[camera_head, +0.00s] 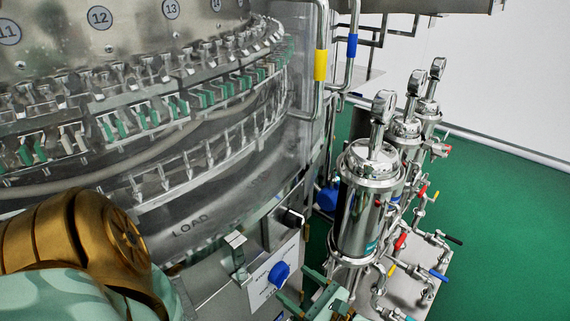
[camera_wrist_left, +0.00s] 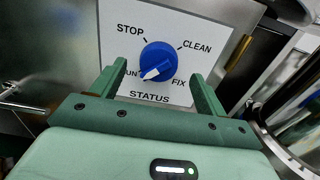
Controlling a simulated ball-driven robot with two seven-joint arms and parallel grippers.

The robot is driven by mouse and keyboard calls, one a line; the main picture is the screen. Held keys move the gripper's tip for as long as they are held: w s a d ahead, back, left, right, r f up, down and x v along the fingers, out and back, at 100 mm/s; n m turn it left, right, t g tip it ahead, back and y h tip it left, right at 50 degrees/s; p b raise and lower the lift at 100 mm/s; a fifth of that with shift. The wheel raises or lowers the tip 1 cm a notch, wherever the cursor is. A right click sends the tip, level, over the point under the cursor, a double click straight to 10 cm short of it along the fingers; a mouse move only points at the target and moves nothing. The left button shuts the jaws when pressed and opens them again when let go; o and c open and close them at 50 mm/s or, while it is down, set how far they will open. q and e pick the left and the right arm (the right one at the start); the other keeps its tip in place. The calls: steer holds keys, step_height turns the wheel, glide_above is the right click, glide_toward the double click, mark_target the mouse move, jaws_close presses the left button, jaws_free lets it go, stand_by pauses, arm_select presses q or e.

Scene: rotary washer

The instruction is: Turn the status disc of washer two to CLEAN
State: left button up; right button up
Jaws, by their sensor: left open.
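The status disc (camera_head: 280,273) is a blue knob on a white label panel (camera_head: 260,291) at the front of the machine. In the left wrist view the disc (camera_wrist_left: 160,58) has a white pointer aimed down-left at a label ending in "UN", partly hidden by a finger. STOP is upper left, CLEAN upper right, FIX lower right, and STATUS below. My left gripper (camera_wrist_left: 157,76) is open, its green fingers on either side of the disc's lower part, with visible gaps. In the head view the left gripper (camera_head: 306,294) is at the bottom, right of the disc. No washer number shows on the panel.
A black knob (camera_head: 292,217) sits above the panel. Steel filter housings (camera_head: 362,205) with gauges and several coloured valve handles stand close to the right. The rotary washer (camera_head: 150,130) fills the left. Green floor (camera_head: 500,220) is clear at far right.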

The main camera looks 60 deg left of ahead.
mark_target(286, 277)
arm_select(q)
steer(key=shift+x, duration=1.95)
steer(key=c, duration=1)
